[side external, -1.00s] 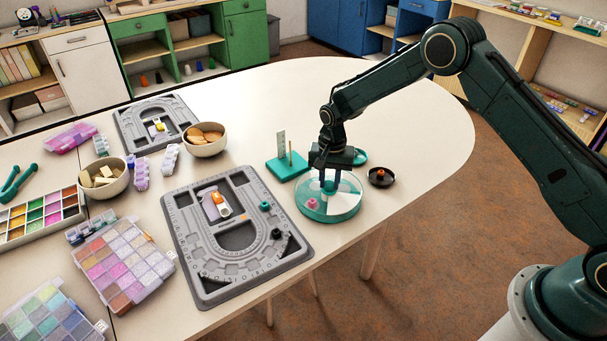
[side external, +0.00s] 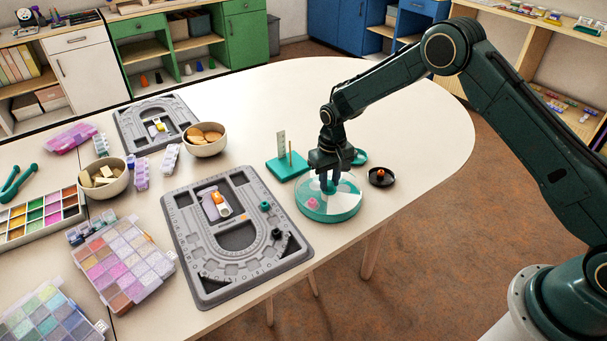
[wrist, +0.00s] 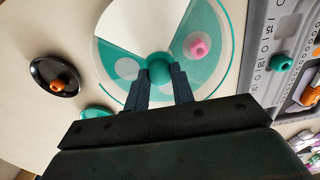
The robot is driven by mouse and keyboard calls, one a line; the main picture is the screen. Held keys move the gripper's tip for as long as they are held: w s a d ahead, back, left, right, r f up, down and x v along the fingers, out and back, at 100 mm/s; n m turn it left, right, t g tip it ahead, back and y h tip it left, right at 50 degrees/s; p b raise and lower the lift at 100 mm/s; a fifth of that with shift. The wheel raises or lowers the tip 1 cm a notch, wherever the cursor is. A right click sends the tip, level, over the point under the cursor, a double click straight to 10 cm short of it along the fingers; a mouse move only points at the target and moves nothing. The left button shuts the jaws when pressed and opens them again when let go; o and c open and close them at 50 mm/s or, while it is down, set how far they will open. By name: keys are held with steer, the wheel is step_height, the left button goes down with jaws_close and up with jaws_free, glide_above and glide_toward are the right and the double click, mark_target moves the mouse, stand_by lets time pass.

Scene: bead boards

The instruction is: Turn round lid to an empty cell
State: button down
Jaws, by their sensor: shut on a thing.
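The round box (side external: 330,213) is a low teal dish on the table near the front edge. Its round lid (wrist: 170,22) has a white wedge, at the top in the wrist view, and the rest looks clear over teal. A green knob (wrist: 160,70) stands at the lid's middle. My gripper (wrist: 161,80) is shut on this knob from above, its dark fingers on either side; it also shows in the side view (side external: 329,187). A pink bead (wrist: 198,47) lies in the box, right of the knob and outside the white wedge. Pale round spots show in the teal part.
A black dish (side external: 381,177) with an orange knob stands right of the box. A teal stand (side external: 287,167) with an upright ruler is behind it. A grey bead board (side external: 190,285) lies left, close to the box. The table's far right is clear.

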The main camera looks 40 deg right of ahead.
mark_target(329, 183)
steer(key=n, duration=0.5)
steer(key=shift+n, duration=2.5)
steer(key=c, duration=1.2)
jaws_free()
steer(key=shift+o, duration=0.2)
step_height(329, 183, up, 14)
